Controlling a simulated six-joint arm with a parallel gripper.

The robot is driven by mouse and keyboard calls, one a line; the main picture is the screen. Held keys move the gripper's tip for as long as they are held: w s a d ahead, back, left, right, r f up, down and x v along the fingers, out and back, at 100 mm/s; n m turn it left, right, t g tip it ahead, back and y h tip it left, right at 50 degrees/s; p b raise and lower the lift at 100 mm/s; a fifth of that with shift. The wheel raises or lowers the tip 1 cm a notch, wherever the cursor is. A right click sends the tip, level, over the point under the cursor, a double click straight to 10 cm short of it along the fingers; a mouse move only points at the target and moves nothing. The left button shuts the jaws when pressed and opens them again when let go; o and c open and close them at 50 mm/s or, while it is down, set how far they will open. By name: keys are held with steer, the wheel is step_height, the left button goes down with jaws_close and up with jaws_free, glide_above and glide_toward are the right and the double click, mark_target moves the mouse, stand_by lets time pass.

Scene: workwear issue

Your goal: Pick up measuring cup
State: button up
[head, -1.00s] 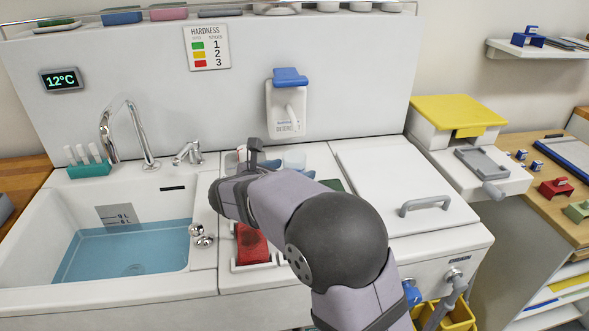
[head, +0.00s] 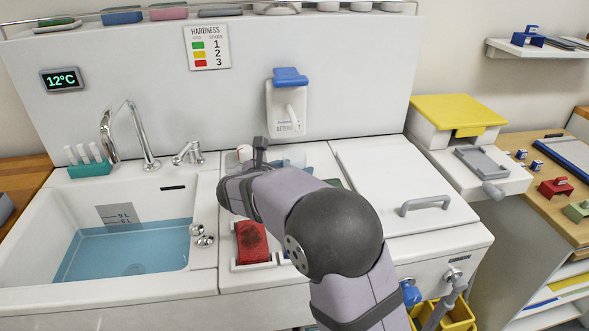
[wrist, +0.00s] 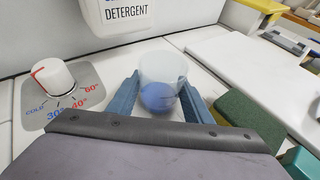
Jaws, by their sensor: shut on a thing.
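The measuring cup (wrist: 163,67) is a clear, translucent cup with a blue lower part. In the wrist view it stands upright between the two blue-grey fingers of my gripper (wrist: 157,97), which are shut on it. In the head view a little of the pale cup (head: 294,160) shows behind my arm, on the counter strip below the detergent dispenser. I cannot tell whether the cup's base touches the counter.
The detergent dispenser (head: 286,105) hangs on the back panel just behind the cup. A temperature dial (wrist: 53,80) is at left and a green sponge (wrist: 248,118) at right. A red block (head: 251,241) sits in a front holder. The water-filled sink (head: 205,235) lies left.

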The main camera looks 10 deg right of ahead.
mark_target(298, 155)
steer(key=shift+r, duration=0.25)
steer(key=shift+r+p, duration=1.55)
steer(key=shift+a+r, duration=0.1)
steer(key=shift+a, duration=0.15)
steer(key=s+a+p, duration=0.3)
steer(key=a, duration=0.7)
steer(key=s+a+p, duration=0.2)
steer(key=a+p, duration=0.2)
steer(key=a, duration=0.6)
steer(key=s+a+p, duration=0.3)
steer(key=a+p, duration=0.1)
steer(key=a, duration=0.6)
steer(key=shift+s+a, duration=0.2)
steer(key=shift+s, duration=0.15)
steer(key=shift+w+d+r+n+t+y+p, duration=0.5)
steer(key=shift+w+d+r+n+t+y, duration=0.85)
steer(key=shift+w+r+n+y, duration=1.25)
steer(key=shift+s+d+f+n+y+p, duration=0.15)
steer(key=shift+s+d+f+n+y, duration=0.3)
steer(key=shift+s+n+y, duration=0.3)
steer(key=shift+s+d+f+n+y+p, duration=0.1)
steer(key=shift+s+d+f+n+y, duration=0.2)
steer(key=shift+s+d+n+y, duration=0.4)
steer(key=shift+s+d+f+n+y+p, duration=0.15)
steer(key=shift+s+d+f+n+y, duration=0.25)
steer(key=shift+s+y, duration=0.55)
